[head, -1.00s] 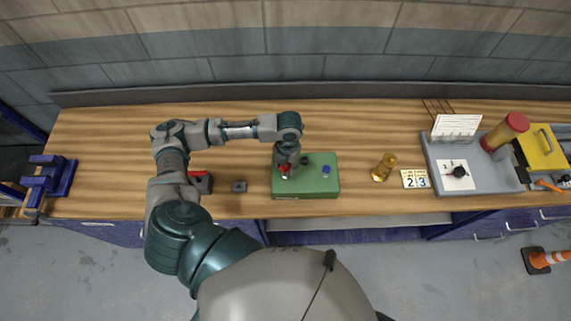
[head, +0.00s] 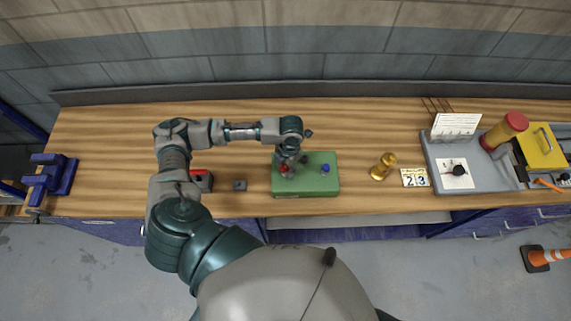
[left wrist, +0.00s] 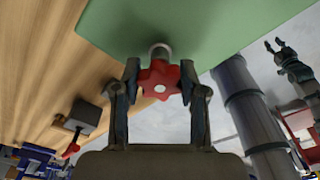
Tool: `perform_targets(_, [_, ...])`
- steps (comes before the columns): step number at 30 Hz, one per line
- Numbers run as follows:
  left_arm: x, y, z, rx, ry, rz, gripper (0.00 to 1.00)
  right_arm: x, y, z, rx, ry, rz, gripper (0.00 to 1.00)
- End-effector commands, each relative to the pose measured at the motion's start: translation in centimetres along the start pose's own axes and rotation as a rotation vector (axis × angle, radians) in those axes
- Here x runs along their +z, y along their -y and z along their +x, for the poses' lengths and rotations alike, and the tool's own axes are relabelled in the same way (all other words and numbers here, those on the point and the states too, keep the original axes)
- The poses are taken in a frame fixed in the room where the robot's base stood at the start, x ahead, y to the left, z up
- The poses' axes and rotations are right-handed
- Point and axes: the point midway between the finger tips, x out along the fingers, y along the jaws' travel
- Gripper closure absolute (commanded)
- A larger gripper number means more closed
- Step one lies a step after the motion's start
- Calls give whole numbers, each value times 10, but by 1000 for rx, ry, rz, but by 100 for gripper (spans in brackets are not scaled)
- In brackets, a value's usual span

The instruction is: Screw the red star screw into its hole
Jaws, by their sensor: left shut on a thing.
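A green block (head: 318,186) lies on the wooden table in front of me. My left gripper (head: 284,172) is over the block's left part, pointing down. In the left wrist view my left gripper (left wrist: 158,84) is shut on the red star screw (left wrist: 160,72), one finger on each side of its head. The screw's grey shank end (left wrist: 160,50) is at the green surface; how deep it sits is hidden. The red head (head: 283,169) shows only partly in the head view. A dark jointed part, perhaps my right gripper (left wrist: 280,52), shows at the right of the left wrist view.
A blue knob (head: 325,168) and a dark knob (head: 304,159) are on the block. A small grey block (head: 239,185) and a red-and-grey piece (head: 203,182) lie left. A brass part (head: 383,166) stands right, before a grey tray (head: 487,178).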

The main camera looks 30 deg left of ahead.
Motion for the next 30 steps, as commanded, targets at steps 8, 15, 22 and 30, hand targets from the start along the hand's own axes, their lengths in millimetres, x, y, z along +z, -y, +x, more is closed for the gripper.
perform_targets(8, [0, 1, -1, 28, 3, 279, 100, 0, 0, 1, 0, 0, 0, 60])
perform_targets(15, [0, 0, -1, 50, 2, 490, 100, 0, -1, 1, 1, 0, 0, 60])
perform_targets(22, [0, 0, -1, 49, 2, 488, 35, 0, -2, 1, 2, 1, -1, 60])
perform_targets(30, [0, 0, 0, 49, 1, 486, 29, 1, -3, 1, 3, 1, -2, 60])
